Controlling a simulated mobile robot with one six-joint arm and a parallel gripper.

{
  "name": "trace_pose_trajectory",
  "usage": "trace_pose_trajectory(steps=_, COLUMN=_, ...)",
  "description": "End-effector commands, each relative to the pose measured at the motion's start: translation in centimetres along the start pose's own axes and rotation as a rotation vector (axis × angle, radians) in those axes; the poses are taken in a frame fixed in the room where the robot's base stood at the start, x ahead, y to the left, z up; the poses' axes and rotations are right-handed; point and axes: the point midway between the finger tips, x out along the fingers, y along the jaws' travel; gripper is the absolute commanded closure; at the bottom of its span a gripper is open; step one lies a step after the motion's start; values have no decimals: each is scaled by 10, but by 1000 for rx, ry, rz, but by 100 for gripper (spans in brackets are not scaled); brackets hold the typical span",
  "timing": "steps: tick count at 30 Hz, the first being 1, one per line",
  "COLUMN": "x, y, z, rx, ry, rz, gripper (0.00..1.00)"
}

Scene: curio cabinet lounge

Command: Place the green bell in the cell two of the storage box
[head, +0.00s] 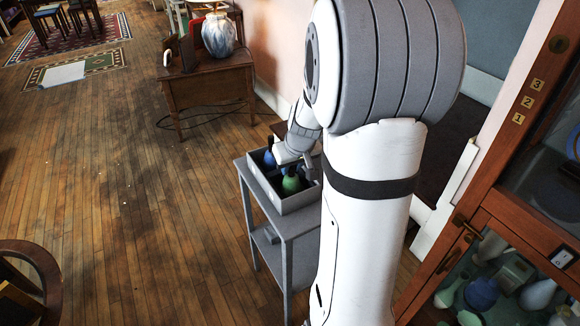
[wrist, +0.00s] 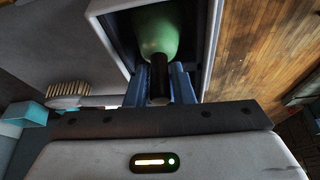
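The storage box (head: 303,198) is a grey open box with dividers, on top of a grey stand. The green bell (head: 291,184) is at the box's near part, below my gripper (head: 294,168). In the wrist view the green bell (wrist: 157,32) shows inside a grey-walled cell, its dark handle pointing toward my gripper (wrist: 160,82). The blue fingers lie on both sides of the handle, with no clear gap. My gripper appears shut on the handle. The cell numbers and the bell's lower end are hidden.
A blue object (head: 269,158) stands in another cell of the box. The grey stand (head: 290,228) has a lower shelf. A wooden cabinet (head: 480,215) with tags 1, 2 and 3 is at the right. A wooden desk (head: 210,85) with a vase stands behind.

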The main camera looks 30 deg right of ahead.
Motion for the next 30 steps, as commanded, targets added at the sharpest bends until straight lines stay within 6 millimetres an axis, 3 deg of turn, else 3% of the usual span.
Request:
trace_pose_trajectory(steps=6, x=0, y=0, z=0, rx=0, ry=0, rz=0, gripper=60)
trace_pose_trajectory(steps=17, x=-8, y=1, z=-2, rx=1, ry=1, rz=1, gripper=60)
trace_pose_trajectory(steps=30, x=-97, y=1, z=-2, rx=1, ry=3, rz=2, gripper=60)
